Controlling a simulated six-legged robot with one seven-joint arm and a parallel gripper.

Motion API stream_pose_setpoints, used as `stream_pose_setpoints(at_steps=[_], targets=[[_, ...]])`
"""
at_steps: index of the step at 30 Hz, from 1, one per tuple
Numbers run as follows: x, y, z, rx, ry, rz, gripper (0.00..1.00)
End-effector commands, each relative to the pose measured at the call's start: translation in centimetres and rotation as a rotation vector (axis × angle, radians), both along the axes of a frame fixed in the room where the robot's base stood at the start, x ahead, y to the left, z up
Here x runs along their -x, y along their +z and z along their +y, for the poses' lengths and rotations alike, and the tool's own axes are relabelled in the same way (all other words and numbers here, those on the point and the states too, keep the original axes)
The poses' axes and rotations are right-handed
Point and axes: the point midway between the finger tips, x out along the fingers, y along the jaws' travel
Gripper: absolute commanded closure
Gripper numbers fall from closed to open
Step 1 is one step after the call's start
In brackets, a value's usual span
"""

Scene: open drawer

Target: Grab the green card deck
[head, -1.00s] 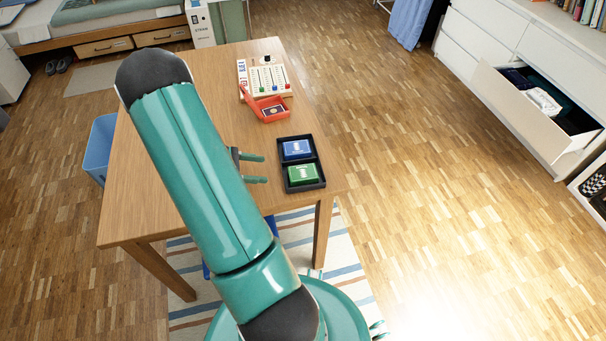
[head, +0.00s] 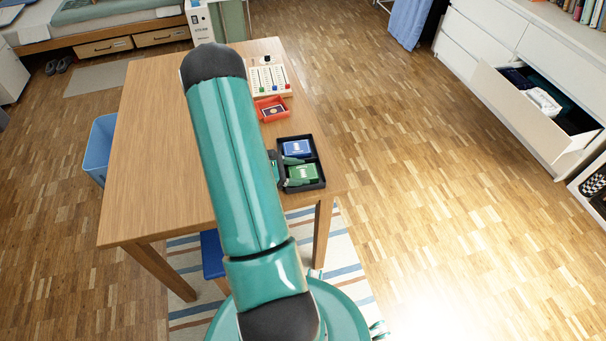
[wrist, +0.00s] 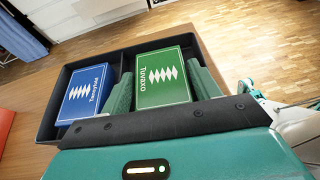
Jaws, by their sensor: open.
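The green card deck (head: 303,173) lies in the near compartment of a black two-compartment tray (head: 322,171) on the table. In the wrist view the green deck (wrist: 163,77) sits between the two teal fingers of my gripper (wrist: 160,85). The fingers are apart, one along each side of the deck; I cannot tell whether either touches it. The blue card deck (head: 297,148) lies in the tray's other compartment, and it shows left of the fingers in the wrist view (wrist: 88,93). In the head view my arm partly hides the gripper (head: 288,173).
The wooden table (head: 150,170) is bare on its left. A red open box (head: 271,109) and a white game board (head: 270,78) stand beyond the tray. A blue bin (head: 100,148) is beside the table. A drawer (head: 540,115) stands open at the far right.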

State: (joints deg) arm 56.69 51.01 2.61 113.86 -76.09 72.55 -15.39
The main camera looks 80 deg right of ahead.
Motion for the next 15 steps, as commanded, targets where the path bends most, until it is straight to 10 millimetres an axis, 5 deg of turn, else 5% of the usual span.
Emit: stream_pose_setpoints(at_steps=[9, 13, 15], targets=[[0.64, -0.34, -0.32, 0.000, 0.001, -0.001, 0.38], [0.63, -0.33, -0.32, 0.000, 0.001, -0.001, 0.64], [0.62, -0.31, -0.33, 0.000, 0.001, -0.001, 0.68]])
